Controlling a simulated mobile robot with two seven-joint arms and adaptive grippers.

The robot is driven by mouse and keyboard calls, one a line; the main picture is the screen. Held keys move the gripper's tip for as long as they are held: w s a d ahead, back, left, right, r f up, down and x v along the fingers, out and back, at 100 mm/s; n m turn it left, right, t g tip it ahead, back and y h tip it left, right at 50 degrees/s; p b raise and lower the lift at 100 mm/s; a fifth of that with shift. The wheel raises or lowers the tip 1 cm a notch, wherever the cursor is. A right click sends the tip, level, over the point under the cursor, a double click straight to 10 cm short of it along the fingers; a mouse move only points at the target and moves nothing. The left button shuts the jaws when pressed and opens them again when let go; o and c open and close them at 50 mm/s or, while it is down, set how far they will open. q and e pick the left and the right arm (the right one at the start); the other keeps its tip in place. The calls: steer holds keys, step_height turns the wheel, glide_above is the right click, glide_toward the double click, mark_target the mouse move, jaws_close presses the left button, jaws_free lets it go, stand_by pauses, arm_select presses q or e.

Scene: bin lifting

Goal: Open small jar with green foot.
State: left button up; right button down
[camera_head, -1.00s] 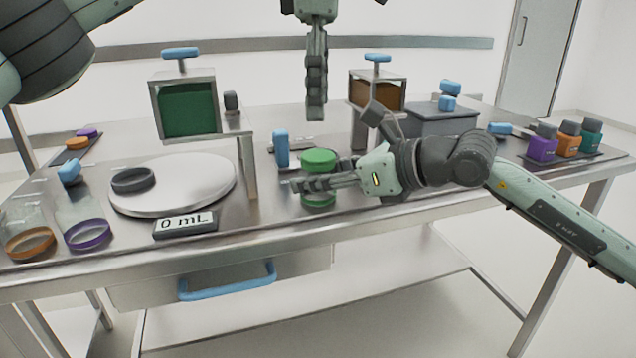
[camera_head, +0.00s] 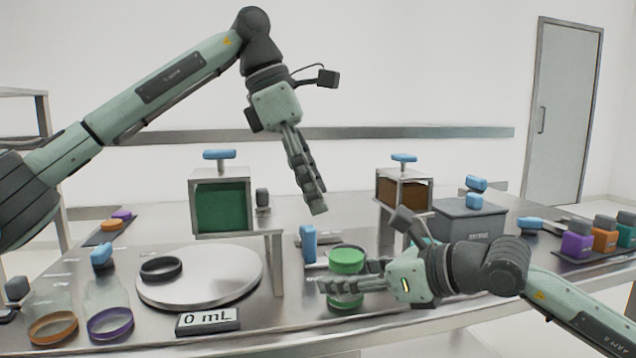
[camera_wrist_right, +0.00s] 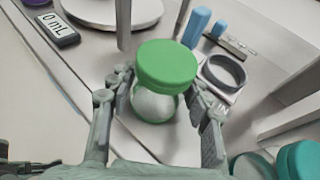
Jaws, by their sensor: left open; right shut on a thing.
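The small jar has a green lid (camera_head: 346,258) and a green foot (camera_head: 347,303), and stands upright on the table. In the right wrist view its green lid (camera_wrist_right: 167,66) is on top of a pale round body (camera_wrist_right: 152,106). My right gripper (camera_head: 345,284) comes in from the right and is shut on the jar's body below the lid, with a finger on each side in the right wrist view. My left gripper (camera_head: 315,200) hangs above and a little left of the lid in the picture, tilted, open and empty. The jar's middle is partly hidden by my right fingers.
A round plate (camera_head: 215,280) with a dark ring and a 0 mL display (camera_head: 208,320) are left. A green-filled tank (camera_head: 222,208) and a brown-filled tank (camera_head: 403,190) stand behind. A blue-handled item (camera_head: 308,243) is close behind the jar. Colored bottles (camera_head: 577,240) are right.

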mark_target(345, 255)
arm_select(q)
steer(key=x, duration=0.9)
steer(key=shift+d+f, duration=0.1)
steer(key=shift+f, duration=0.25)
steer(key=c, duration=1.4)
steer(key=shift+r, duration=0.1)
steer(key=shift+r, duration=0.25)
steer(key=shift+r, duration=0.95)
steer(key=shift+r, duration=2)
arm_select(e)
steer(key=c, duration=0.6)
jaws_free()
